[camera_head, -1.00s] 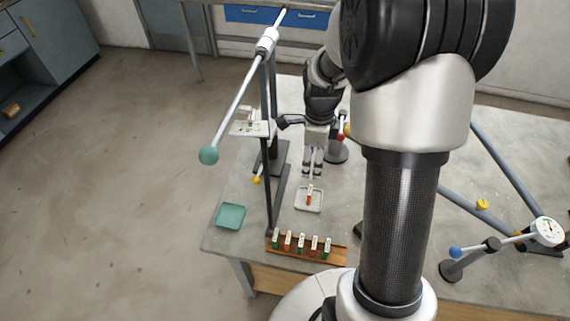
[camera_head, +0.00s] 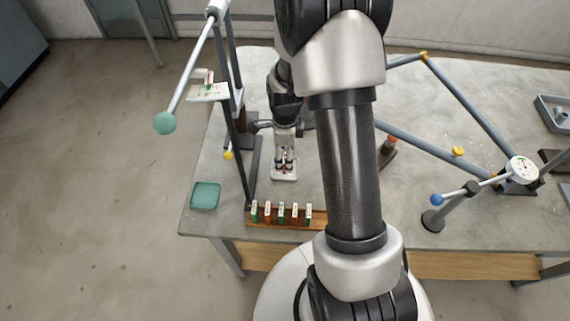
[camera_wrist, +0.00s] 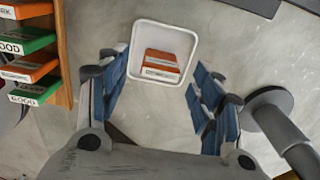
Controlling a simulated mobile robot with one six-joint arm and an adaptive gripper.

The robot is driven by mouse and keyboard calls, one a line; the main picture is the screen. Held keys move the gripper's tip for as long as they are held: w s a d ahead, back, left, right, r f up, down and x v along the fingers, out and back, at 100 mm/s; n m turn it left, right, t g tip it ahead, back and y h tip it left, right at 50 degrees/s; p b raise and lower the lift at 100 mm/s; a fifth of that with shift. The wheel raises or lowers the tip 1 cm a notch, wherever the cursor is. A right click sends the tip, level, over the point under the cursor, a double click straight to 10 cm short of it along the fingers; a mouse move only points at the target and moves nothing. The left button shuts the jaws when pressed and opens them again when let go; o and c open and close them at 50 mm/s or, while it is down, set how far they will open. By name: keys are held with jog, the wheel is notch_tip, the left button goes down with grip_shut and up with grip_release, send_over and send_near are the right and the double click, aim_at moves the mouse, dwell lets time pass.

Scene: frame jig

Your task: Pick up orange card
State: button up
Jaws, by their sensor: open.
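An orange card (camera_wrist: 161,63) with a white label stands in a small white tray (camera_wrist: 192,32) in the wrist view. The white tray also shows in the head view (camera_head: 285,177), where my gripper partly hides the card. My gripper (camera_wrist: 160,92) is open, with its blue-padded fingers on the left and right of the tray's near part. In the head view my gripper (camera_head: 284,160) points down over the tray. The card is between the finger lines but nothing shows the fingers touching it.
A wooden rack (camera_head: 285,221) with several green and orange cards stands at the table's front edge. A teal tray (camera_head: 205,195) lies left. A dark post with a balance arm (camera_head: 190,70) rises beside my gripper. A round-based stand (camera_wrist: 268,107) is close on the right in the wrist view.

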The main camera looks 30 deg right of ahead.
notch_tip(320, 180, down, 4)
jog(key=shift+f+b, duration=0.1)
jog(key=shift+b, duration=0.55)
jog(key=shift+c, duration=0.2)
jog(key=c, duration=1)
